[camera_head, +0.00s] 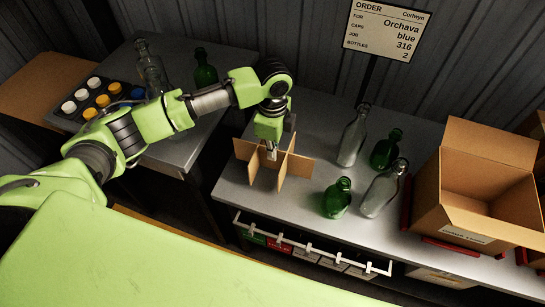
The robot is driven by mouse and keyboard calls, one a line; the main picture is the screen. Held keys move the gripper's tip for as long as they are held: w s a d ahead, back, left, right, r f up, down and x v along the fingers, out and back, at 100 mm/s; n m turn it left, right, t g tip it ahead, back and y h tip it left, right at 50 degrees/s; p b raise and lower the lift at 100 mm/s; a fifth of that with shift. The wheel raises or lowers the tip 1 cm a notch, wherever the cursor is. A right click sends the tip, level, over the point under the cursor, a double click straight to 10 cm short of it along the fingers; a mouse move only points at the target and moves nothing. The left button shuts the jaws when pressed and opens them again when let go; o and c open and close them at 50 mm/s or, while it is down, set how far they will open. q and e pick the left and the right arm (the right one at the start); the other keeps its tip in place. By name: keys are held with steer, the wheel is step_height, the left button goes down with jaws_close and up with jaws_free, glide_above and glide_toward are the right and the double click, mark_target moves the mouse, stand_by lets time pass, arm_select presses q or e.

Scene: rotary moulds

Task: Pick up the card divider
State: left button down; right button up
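The card divider (297,166), brown crossed card panels, stands upright on the grey table (241,193) at centre. My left gripper (271,153) points down over the middle of the divider, its tips at the crossing of the panels. The fingers are small and partly hidden by the card, so I cannot tell whether they are open or shut on it. The divider appears to rest on the table. My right gripper is not in view.
Clear and green bottles (337,198) stand right of the divider. An open cardboard box (478,190) is at the right. An order sign (387,30) stands behind. At left, a side table holds a cap tray (67,117) and more bottles (205,69). A white rail (310,252) runs along the front.

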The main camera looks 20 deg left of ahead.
arm_select(q)
steer(key=s+d+r, duration=0.3)
steer(key=s+r, duration=0.7)
steer(key=s, duration=0.3)
steer(key=shift+s+d+b, duration=0.2)
steer(key=shift+s+b, duration=0.1)
steer(key=shift+s, duration=0.05)
step_height(320, 180, up, 11)
steer(key=p, duration=1.3)
steer(key=shift+r+p, duration=0.15)
steer(key=shift+p, duration=0.25)
